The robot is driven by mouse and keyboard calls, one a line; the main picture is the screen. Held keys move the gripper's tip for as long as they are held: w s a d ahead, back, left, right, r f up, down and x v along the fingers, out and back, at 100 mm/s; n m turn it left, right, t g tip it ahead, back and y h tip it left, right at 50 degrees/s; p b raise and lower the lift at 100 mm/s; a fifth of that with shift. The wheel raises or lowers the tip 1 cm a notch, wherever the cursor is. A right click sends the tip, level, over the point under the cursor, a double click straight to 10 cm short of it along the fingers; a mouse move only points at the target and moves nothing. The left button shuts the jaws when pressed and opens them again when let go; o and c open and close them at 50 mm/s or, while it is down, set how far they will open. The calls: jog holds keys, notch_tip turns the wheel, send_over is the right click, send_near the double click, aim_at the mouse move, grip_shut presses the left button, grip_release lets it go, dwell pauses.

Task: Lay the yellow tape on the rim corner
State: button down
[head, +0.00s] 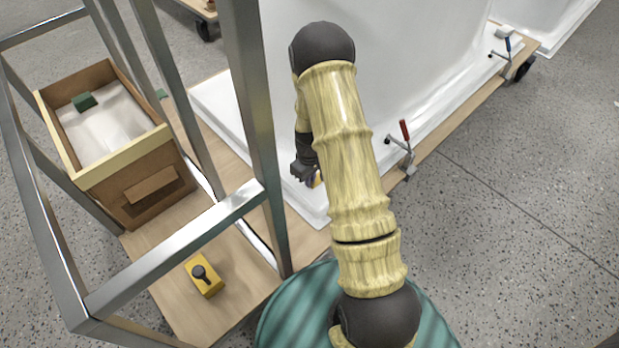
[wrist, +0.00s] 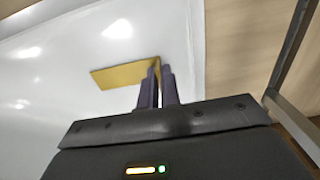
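The yellow tape (wrist: 124,75) is a flat yellow strip in the wrist view, with its right end between the fingers of my gripper (wrist: 160,78). The fingers are close together on it. In the head view my gripper (head: 308,178) is low over the near corner of the white shell's rim (head: 312,208), mostly behind my arm. Only a small bit of the tape shows there. White surface fills the wrist view behind the tape. I cannot tell whether the tape touches the rim.
A metal frame (head: 255,110) stands left of my arm. A wooden box (head: 130,165) holds white material and a green block (head: 84,101). A yellow block with a black knob (head: 205,277) lies on the board. A red-handled clamp (head: 403,148) sits on the shell's right edge.

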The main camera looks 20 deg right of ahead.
dwell(0.3)
jog(key=c, duration=1.1)
grip_release()
jog(key=shift+o, duration=0.2)
jog(key=shift+r, duration=0.1)
notch_tip(320, 180, up, 7)
jog(key=p, duration=0.7)
